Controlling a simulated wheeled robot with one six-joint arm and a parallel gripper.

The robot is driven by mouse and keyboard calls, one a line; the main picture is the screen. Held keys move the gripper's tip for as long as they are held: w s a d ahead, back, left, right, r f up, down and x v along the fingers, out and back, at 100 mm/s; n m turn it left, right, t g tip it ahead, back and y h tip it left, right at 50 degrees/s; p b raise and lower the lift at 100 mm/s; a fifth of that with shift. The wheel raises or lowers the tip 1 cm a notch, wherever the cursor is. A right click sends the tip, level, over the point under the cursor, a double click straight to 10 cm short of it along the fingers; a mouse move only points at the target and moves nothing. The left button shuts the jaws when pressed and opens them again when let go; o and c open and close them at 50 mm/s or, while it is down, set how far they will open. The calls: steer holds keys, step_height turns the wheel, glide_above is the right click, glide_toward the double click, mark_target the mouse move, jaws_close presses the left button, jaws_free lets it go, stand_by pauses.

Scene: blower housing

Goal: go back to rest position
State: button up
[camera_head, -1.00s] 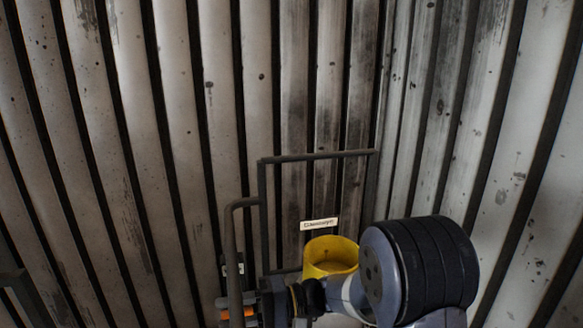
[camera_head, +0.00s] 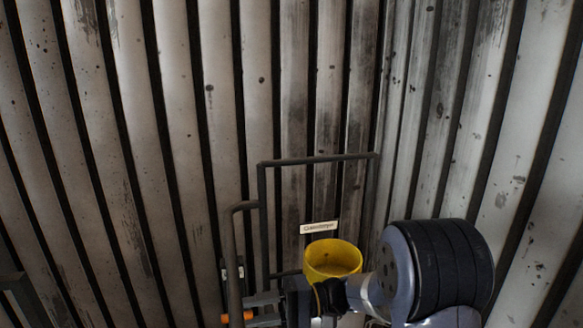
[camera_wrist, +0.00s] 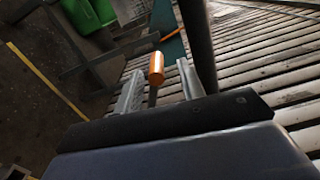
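An orange handle (camera_head: 238,316) shows at the bottom of the head view, just left of my gripper (camera_head: 262,301). In the wrist view the orange handle (camera_wrist: 156,68) stands on a dark stem, seen between the fingers. My gripper (camera_wrist: 160,84) has its two grey fingers spread wide, and neither visibly touches the handle. The finger tips are small and partly unclear in the head view.
A dark pipe frame (camera_head: 318,160) stands before the ribbed metal wall (camera_head: 150,120). A yellow cylinder (camera_head: 332,258) is behind my arm, below a small label (camera_head: 319,228). The wrist view shows a green object (camera_wrist: 90,12) and a dark post (camera_wrist: 198,45).

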steer(key=v, duration=0.6)
steer(key=x, duration=1)
steer(key=shift+s, duration=0.15)
steer(key=shift+s+a+f+b, duration=0.2)
steer(key=shift+f+b, duration=0.2)
steer(key=shift+f, duration=0.05)
steer(key=shift+s+a+f+b, duration=0.2)
steer(key=shift+a+f+b, duration=0.05)
steer(key=shift+f+b, duration=0.15)
steer(key=shift+d+n, duration=0.1)
steer(key=shift+n, duration=0.2)
steer(key=shift+s, duration=0.1)
